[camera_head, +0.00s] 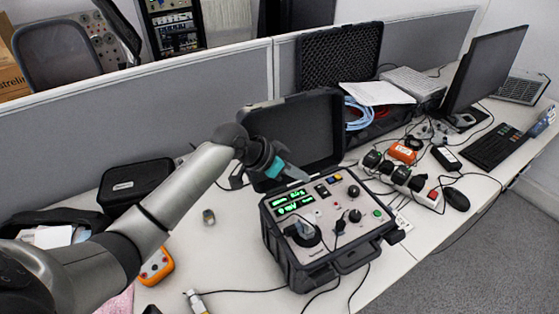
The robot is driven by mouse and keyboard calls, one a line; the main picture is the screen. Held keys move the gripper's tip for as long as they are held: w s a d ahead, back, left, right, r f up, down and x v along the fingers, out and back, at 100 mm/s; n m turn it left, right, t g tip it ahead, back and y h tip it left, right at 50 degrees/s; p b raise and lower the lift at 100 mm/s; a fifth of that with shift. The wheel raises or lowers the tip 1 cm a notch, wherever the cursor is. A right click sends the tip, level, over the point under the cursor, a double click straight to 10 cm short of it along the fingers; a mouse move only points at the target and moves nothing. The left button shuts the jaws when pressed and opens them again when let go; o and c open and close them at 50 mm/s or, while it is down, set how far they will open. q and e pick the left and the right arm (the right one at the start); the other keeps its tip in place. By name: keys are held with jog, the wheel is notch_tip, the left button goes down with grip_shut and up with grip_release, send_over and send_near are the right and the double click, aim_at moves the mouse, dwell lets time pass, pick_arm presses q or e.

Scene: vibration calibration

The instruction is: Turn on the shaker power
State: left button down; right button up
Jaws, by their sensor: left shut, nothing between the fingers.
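The shaker (318,258) is a dark rugged case with its lid raised, standing on the white desk. Its light panel carries a lit green display (293,202), several knobs and coloured buttons, among them a green one (377,213) near the right edge. A round dark mount with a small fitting (304,231) sits at the panel's front left. My left gripper (303,177) is shut and empty, just above the panel's back left edge, in front of the raised lid (322,128). I cannot tell whether it touches the case. My right gripper is out of view.
A power strip with plugs (412,184) and a black mouse (456,199) lie right of the case. A monitor (487,66) and keyboard (492,147) stand farther right. A black pouch (136,184) and an orange device (157,266) lie left. Cables run along the desk front.

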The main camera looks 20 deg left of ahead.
pick_arm(q)
jog(key=v, duration=0.8)
jog(key=shift+p, duration=0.35)
